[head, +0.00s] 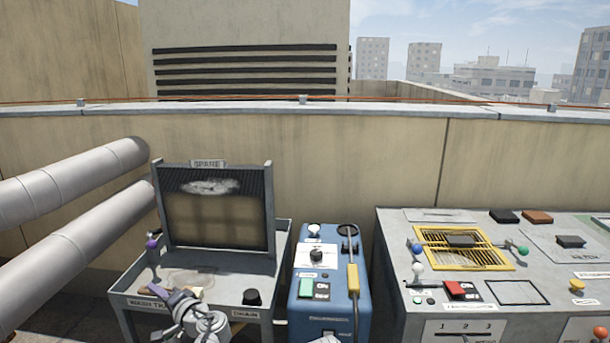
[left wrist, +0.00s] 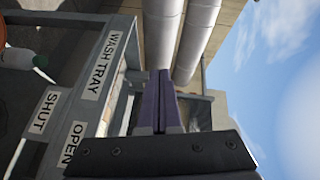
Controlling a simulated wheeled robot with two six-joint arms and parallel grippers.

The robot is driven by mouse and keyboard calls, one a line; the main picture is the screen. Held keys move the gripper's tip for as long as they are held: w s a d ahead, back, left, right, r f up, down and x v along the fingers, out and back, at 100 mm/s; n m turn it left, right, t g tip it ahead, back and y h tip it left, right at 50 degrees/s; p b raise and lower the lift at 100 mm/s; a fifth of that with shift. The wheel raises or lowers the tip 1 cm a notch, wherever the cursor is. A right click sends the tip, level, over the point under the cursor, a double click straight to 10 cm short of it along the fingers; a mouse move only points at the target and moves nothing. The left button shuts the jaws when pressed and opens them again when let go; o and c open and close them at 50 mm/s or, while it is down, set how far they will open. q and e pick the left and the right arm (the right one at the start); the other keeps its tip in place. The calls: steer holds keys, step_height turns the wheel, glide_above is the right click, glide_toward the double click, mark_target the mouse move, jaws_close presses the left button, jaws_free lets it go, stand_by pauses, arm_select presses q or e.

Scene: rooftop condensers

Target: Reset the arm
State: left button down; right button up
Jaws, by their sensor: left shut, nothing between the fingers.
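My left gripper (head: 172,294) is low in the head view, in front of the wash tray (head: 130,302) and near its front edge. Its purple fingers show closed together with nothing between them in the left wrist view (left wrist: 160,100). The tray's labelled front edge runs beside the fingers there, with labels reading WASH TRAY (left wrist: 108,60), SHUT (left wrist: 45,112) and OPEN (left wrist: 73,143). My right gripper is in neither view.
A finned panel (head: 215,215) marked SPARE stands at the back of the tray. A black knob (head: 252,297) is at the tray's right. A blue machine (head: 337,318) and a grey control bench (head: 400,240) stand to the right. Thick pipes (head: 80,180) run at left.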

arm_select(q)
steer(key=s+d+f+n+g+h, duration=0.1)
steer(key=s+d+f+g+h, duration=0.25)
steer(key=d+f, duration=0.45)
steer(key=s+d+f+n+g+h, duration=0.1)
steer(key=s+d+f+g+h, duration=0.1)
steer(key=s+d+f+h, duration=0.4)
steer(key=s+d+f+g+h, duration=0.1)
steer(key=s+d+f, duration=0.15)
steer(key=d, duration=0.35)
steer(key=s+d+f+m+g+h, duration=0.1)
steer(key=s+d+f+g, duration=0.15)
steer(key=d, duration=0.25)
steer(key=s+d+f+g+h, duration=0.1)
steer(key=s+d+f, duration=0.1)
steer(key=s+d, duration=0.3)
step_height(320, 180, up, 31)
steer(key=w+p, duration=0.1)
steer(key=p, duration=3)
steer(key=shift+w+d+r, duration=0.2)
steer(key=shift+w+d, duration=0.1)
steer(key=shift+h, duration=0.25)
